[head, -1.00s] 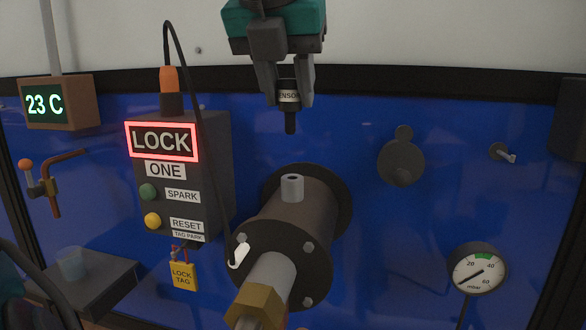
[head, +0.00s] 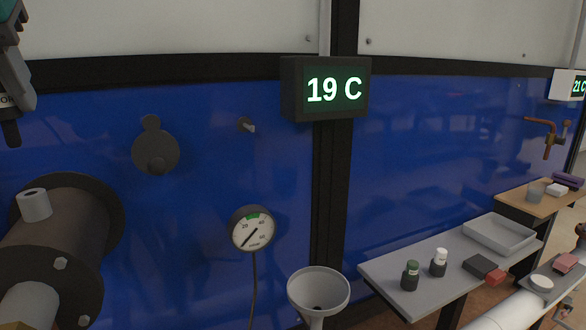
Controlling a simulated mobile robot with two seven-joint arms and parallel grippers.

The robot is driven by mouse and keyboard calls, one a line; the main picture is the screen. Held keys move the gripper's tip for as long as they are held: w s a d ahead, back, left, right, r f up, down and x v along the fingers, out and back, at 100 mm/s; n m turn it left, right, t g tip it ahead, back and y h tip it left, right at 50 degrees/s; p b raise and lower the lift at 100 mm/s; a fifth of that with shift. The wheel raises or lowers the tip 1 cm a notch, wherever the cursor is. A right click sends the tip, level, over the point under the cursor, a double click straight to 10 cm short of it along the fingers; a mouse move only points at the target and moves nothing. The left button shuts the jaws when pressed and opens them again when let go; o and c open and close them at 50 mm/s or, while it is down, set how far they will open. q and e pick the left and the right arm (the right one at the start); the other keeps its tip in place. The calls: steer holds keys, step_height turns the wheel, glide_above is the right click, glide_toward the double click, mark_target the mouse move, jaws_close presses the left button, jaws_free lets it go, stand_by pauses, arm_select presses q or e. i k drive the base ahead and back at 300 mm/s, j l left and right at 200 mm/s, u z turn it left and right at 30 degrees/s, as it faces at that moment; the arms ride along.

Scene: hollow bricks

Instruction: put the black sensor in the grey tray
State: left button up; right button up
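The black sensor (head: 11,132) is at the left edge of the head view, cut off by the frame, with its dark tip pointing down and part of its white label showing. Only one side of this gripper shows. The grey tray (head: 497,245) is a shallow, empty-looking tray on a grey shelf at the right, far from the gripper.
The grey shelf (head: 400,276) also bears two small dark bottles, one green-capped (head: 411,276) and one white-capped (head: 439,263), and a dark and red block (head: 484,269). A funnel (head: 318,290), a gauge (head: 252,230) and the flanged cylinder (head: 62,232) stand left of it.

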mark_target(493, 237)
steer(key=k+l, duration=0.1)
steer(key=l, duration=0.75)
steer(key=k+l, duration=0.15)
steer(key=l, duration=0.25)
